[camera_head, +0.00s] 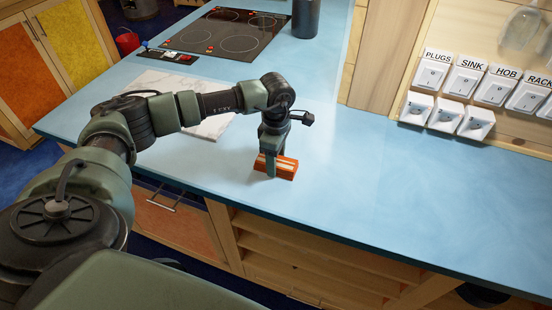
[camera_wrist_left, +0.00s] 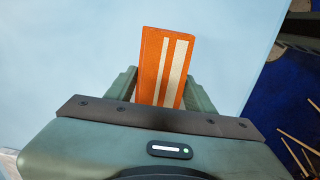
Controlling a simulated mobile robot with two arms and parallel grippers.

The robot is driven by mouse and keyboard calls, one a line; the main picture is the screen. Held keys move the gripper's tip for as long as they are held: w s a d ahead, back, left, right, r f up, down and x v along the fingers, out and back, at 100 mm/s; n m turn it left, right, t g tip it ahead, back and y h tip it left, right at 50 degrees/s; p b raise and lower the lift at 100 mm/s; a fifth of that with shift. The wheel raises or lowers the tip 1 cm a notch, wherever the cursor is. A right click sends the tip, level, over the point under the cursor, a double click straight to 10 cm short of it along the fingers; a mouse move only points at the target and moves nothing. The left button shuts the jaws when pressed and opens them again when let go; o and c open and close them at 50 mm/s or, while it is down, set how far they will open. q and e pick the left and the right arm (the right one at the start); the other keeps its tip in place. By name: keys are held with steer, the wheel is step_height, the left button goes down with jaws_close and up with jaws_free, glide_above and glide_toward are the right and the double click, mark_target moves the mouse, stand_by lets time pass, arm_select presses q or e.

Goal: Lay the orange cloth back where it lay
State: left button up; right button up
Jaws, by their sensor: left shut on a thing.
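The orange cloth (camera_head: 287,168) is a small folded block with pale stripes, at the blue worktop near its front edge. My left gripper (camera_head: 272,165) points down over it and is shut on it, with a finger in front of the cloth. In the left wrist view the cloth (camera_wrist_left: 152,62) sticks out between the two fingers of my left gripper (camera_wrist_left: 162,88), its white stripes running lengthwise. I cannot tell whether the cloth touches the worktop or hangs just above it. My right gripper is not in view.
The blue worktop (camera_head: 400,200) is clear to the right of the cloth. A white marbled board (camera_head: 210,127) lies behind my left arm. A black hob (camera_head: 238,35) and a dark canister (camera_head: 306,18) are further back. Labelled switches (camera_head: 465,78) line the wall.

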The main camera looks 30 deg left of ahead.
arm_select(q)
steer(key=shift+f, duration=0.15)
steer(key=o, duration=1.2)
steer(key=shift+o, duration=0.6)
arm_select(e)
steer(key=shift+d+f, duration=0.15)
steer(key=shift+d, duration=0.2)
arm_select(q)
steer(key=shift+r, duration=0.3)
steer(key=shift+w+r, duration=0.1)
steer(key=shift+r, duration=0.2)
step_height(320, 180, up, 11)
steer(key=b, duration=0.3)
steer(key=shift+r+b, duration=0.15)
steer(key=shift+b, duration=0.15)
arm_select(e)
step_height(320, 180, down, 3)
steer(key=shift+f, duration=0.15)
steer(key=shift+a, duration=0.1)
